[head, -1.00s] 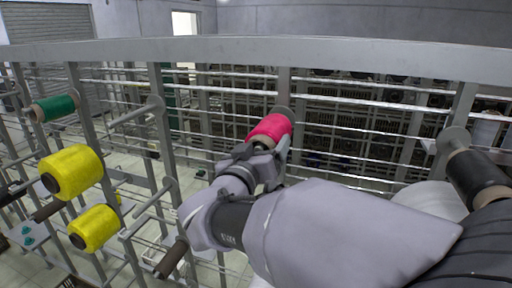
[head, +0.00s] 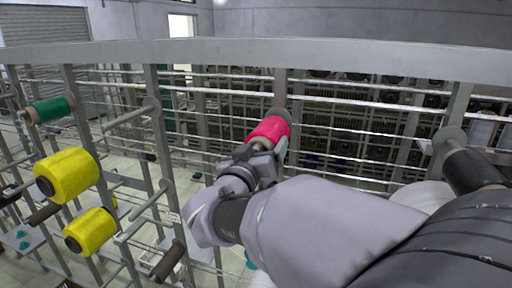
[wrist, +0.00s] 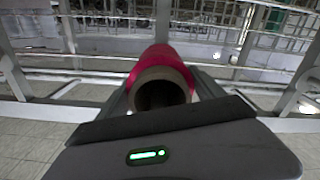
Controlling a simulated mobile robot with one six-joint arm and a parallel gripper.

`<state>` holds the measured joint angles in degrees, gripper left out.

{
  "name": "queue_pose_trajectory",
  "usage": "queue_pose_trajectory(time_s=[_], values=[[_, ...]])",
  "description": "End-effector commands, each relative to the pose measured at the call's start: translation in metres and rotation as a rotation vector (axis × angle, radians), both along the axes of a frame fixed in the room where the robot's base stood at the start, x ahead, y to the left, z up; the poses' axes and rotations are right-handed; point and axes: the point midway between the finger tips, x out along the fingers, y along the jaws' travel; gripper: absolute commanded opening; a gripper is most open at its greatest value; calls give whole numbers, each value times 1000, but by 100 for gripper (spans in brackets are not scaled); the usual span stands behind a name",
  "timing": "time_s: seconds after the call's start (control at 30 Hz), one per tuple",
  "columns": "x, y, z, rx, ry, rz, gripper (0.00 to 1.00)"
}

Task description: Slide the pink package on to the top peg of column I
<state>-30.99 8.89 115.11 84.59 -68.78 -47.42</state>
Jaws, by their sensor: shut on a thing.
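The pink package (head: 269,130) is a small bobbin of pink yarn on a brown tube. My gripper (head: 262,147) is shut on it near its close end. In the wrist view the package (wrist: 160,62) points away from me between the fingers, with the open end of its tube facing the camera. In the head view its far end lies against or just in front of the round disc on a rack upright in the middle. Whether a peg is inside the tube is hidden. Column labels cannot be read.
Yellow packages (head: 67,174) and a green package (head: 52,109) sit on pegs at left. Bare pegs (head: 128,117) stick out from the upright left of my gripper. A black package (head: 472,171) is at right. A grey top rail (head: 300,53) spans the rack.

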Motion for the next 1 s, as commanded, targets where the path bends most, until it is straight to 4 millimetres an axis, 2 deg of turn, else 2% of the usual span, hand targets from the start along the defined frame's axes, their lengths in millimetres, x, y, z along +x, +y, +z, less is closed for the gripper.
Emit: queue_pose_trajectory(time_s=[0.37, 0.4, 0.5, 0.77, 0.87, 1.0], values=[[0, 0, 1, 0, -1, 0, 27], [0, 0, 1, 0, -1, 0, 83], [0, 0, 1, 0, -1, 0, 100], [-3, 2, 0, 1, 0, 1, 100], [-17, 7, -1, 2, -2, 3, 100], [-53, 21, -3, 2, -2, 6, 100]])
